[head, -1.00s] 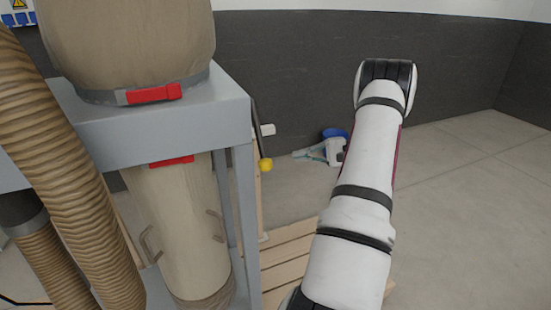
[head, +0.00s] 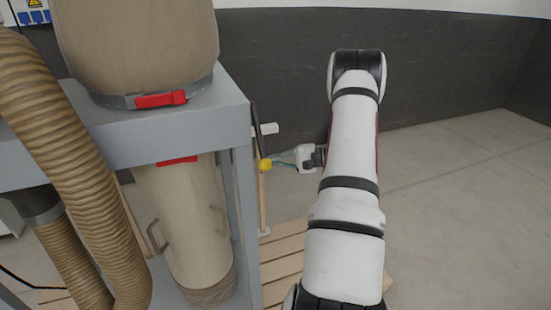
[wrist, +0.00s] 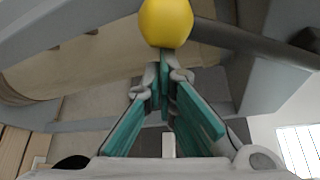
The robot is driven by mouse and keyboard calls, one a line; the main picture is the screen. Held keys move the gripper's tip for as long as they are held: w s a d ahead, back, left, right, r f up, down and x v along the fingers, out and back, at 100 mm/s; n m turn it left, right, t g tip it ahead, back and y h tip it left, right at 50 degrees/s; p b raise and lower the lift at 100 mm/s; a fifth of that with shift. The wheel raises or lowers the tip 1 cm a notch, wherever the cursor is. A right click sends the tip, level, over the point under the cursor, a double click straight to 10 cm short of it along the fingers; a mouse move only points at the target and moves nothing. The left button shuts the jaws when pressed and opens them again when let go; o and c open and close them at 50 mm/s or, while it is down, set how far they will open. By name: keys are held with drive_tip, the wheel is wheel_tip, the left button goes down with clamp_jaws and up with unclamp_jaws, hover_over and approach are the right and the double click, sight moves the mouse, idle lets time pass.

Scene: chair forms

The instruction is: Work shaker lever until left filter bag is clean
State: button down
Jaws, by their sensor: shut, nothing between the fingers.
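The shaker lever (head: 257,128) is a thin dark rod at the side of the grey frame, ending in a yellow ball knob (head: 264,165). In the wrist view the knob (wrist: 165,22) is large at the top centre, with the dark rod (wrist: 250,45) running right. My gripper (head: 278,162) is just right of the knob, its teal fingers (wrist: 164,75) shut and empty. The tips are very close to the knob; I cannot tell whether they touch. A tan upper filter bag (head: 138,45) bulges above the frame. I cannot tell how clean it is.
The grey steel frame (head: 180,125) stands close left of the lever. A lower tan bag (head: 185,220) with handles hangs beneath, and a ribbed hose (head: 60,130) is at left. A wooden pallet (head: 285,265) lies on the floor. Open floor (head: 460,200) is at right.

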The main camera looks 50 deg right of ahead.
idle(0.3)
drive_tip(key=s+a+r+m+g+p, duration=0.1)
drive_tip(key=s+a+r+m+p, duration=0.1)
drive_tip(key=s+a+r, duration=0.1)
drive_tip(key=shift+s+a+r+g+p, duration=0.2)
drive_tip(key=shift+s+r+g+p, duration=0.15)
drive_tip(key=shift+s+r, duration=0.65)
drive_tip(key=shift+s+f, duration=0.15)
drive_tip(key=shift+f, duration=0.05)
